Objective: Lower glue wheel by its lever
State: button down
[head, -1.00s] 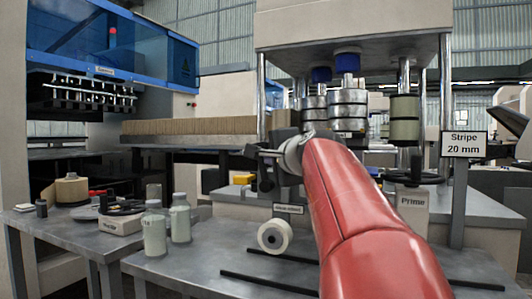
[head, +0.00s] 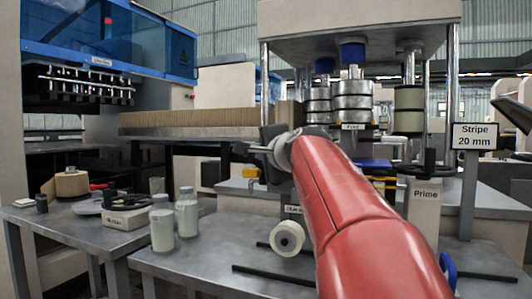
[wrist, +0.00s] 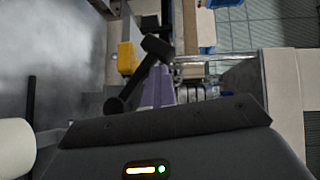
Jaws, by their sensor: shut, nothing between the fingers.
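My gripper (head: 250,149) is at the end of my red arm, left of the middle of the head view, partly hidden by the arm. In the wrist view its narrow fingers (wrist: 165,90) look shut and empty. A black bar with thick ends (wrist: 140,76), possibly the lever, shows right beside the fingers; I cannot tell whether they touch. A white wheel (head: 288,237) with a dark centre sits low at the machine's front, under a small label (head: 293,210) too blurred to read. I cannot tell whether it is the glue wheel.
A yellow block (head: 251,172) lies behind my gripper; it also shows in the wrist view (wrist: 127,57). Two pale bottles (head: 187,212) stand on the left bench. A "Prime" post (head: 424,195) and a "Stripe 20 mm" sign (head: 475,136) stand right of my arm.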

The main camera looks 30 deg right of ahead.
jog(key=shift+w+a+r, duration=0.3)
jog(key=shift+a+r, duration=0.15)
jog(key=shift+a, duration=0.15)
jog(key=s+a+r+p, duration=0.1)
jog(key=s+r, duration=0.7)
jog(key=s, duration=0.1)
jog(key=shift+a+r+p, duration=0.15)
jog(key=shift+p, duration=0.25)
